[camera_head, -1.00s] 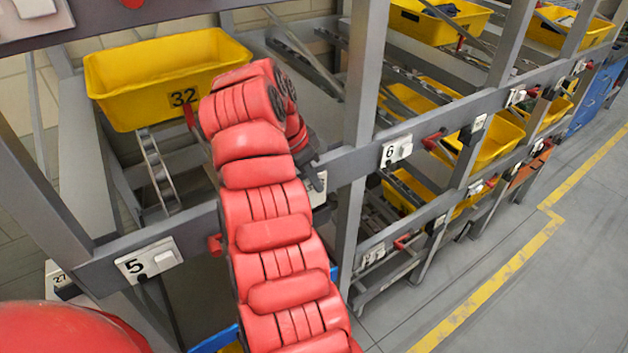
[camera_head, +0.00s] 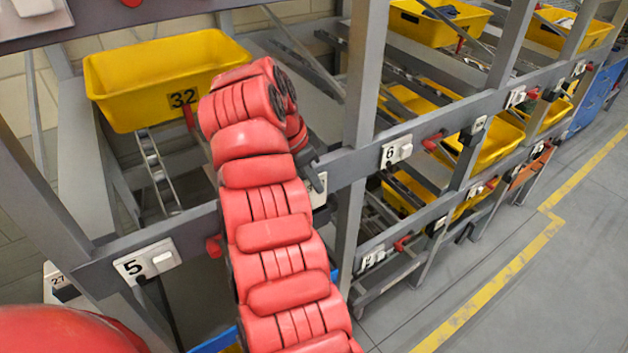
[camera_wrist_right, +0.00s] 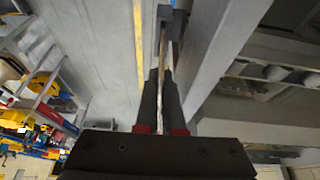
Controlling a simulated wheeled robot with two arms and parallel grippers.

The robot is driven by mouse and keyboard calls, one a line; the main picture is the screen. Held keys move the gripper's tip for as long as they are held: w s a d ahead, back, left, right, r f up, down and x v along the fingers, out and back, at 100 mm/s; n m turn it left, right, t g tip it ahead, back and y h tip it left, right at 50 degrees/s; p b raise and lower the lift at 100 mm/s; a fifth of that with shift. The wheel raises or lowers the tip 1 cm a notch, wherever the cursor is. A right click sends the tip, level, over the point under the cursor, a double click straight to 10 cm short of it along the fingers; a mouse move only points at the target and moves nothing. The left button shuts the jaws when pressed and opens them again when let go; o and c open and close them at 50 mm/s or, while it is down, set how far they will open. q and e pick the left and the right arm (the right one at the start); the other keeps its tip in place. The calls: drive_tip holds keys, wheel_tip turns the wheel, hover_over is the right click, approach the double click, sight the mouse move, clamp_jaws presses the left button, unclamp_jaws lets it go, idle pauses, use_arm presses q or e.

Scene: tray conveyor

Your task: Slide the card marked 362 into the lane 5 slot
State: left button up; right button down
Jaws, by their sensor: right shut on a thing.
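My right arm, in red padding, reaches up the middle of the head view. My right gripper (camera_head: 313,172) is a small dark shape at its far side, mostly hidden by the arm, close to the grey rail. In the right wrist view, my right gripper (camera_wrist_right: 163,80) is shut on a thin card (camera_wrist_right: 162,62), seen edge-on. Its number cannot be read. The lane 5 label (camera_head: 131,267) sits on the rail at lower left, beside a white holder (camera_head: 166,261). The gripper is well right of it. My left gripper is out of view.
A yellow bin (camera_head: 130,90) marked 32 stands on the rack above lane 5. A grey upright (camera_head: 362,80) stands right of the gripper, with the lane 6 label (camera_head: 389,154) beyond. The floor at right is open, with a yellow line (camera_head: 490,300).

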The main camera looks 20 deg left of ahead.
sight(311, 196)
drive_tip(key=shift+f, duration=0.15)
drive_tip(key=shift+f+b, duration=0.3)
drive_tip(key=shift+b, duration=0.1)
drive_tip(key=shift+f+b, duration=1.8)
drive_tip(key=shift+f, duration=0.3)
drive_tip(key=c, duration=1)
unclamp_jaws()
drive_tip(key=shift+o, duration=0.2)
drive_tip(key=shift+r, duration=0.1)
